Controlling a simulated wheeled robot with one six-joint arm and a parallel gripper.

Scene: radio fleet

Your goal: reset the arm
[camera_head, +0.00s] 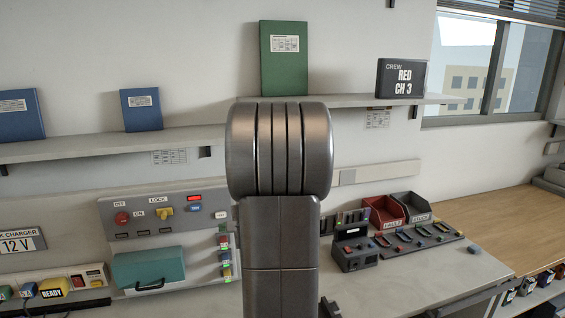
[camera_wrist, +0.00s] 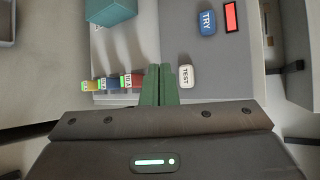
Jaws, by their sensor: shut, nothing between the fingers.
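My gripper (camera_wrist: 159,85) shows in the wrist view with its two green fingers pressed together and nothing between them. The fingers point at a grey panel (camera_wrist: 170,30), between a white TEST button (camera_wrist: 186,76) and a row of small coloured plugs (camera_wrist: 112,82). I cannot tell whether the fingertips touch the panel. In the head view my arm stands upright in the middle and hides part of the panel and bench; my gripper is not clearly seen there.
The panel (camera_head: 150,212) carries a red knob, a yellow lock handle and several buttons. A teal box (camera_head: 148,267) sits below it. A shelf (camera_head: 110,142) with binders runs behind. Right on the bench are a dark radio charger (camera_head: 356,252), a red bin (camera_head: 383,213) and a grey bin (camera_head: 411,207).

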